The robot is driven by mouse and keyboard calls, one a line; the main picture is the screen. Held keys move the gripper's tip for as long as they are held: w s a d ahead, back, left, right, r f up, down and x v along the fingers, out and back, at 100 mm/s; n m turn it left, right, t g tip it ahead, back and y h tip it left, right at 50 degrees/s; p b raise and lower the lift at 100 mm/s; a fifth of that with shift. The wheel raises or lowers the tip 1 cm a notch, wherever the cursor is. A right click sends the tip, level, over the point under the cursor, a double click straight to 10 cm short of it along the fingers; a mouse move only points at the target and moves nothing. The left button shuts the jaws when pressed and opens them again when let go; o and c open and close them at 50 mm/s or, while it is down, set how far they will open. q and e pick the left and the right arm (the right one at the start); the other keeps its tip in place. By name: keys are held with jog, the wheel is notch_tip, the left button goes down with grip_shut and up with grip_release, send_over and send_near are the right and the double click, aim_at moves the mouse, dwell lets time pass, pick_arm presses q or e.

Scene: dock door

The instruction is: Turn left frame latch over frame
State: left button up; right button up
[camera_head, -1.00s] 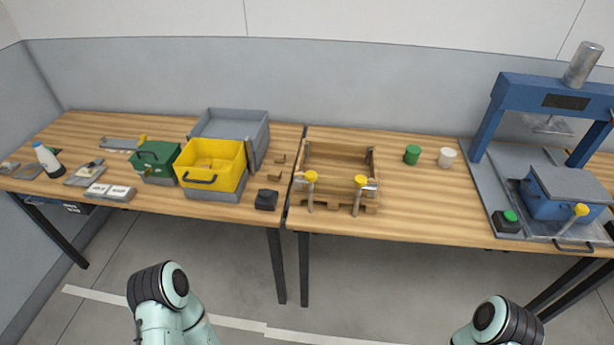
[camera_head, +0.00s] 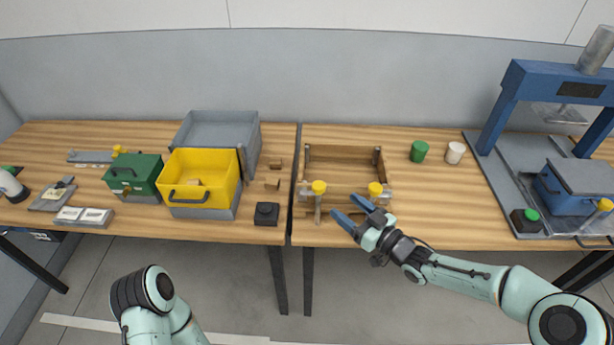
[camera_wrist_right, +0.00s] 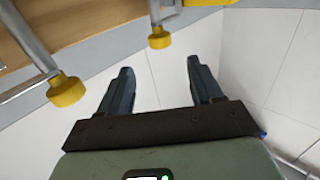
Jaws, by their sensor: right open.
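The wooden frame (camera_head: 344,152) sits at the left end of the right table. Two latches with yellow knobs stand at its front side. The left frame latch (camera_head: 319,188) has its knob at the top and a metal stem running down below it.
A green cup (camera_head: 419,151) and a white cup (camera_head: 455,153) stand right of the frame. A blue press (camera_head: 510,90) stands far right. A yellow bin (camera_head: 200,180) and a small black block (camera_head: 266,213) are on the left table. A gap separates the tables.

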aim_at(314, 183)
pick_arm(q)
jog(key=r+p, duration=0.1)
jog(key=w+r+p, duration=0.1)
jog(key=shift+d+r, duration=0.1)
jog(key=shift+r, duration=0.25)
pick_arm(e)
jog(key=x, duration=1.2)
jog(key=shift+w+a, duration=0.25)
jog(key=shift+a, duration=0.05)
jog(key=shift+c, duration=0.3)
jog(key=c, duration=0.9)
pick_arm(q)
jog(key=shift+f, duration=0.1)
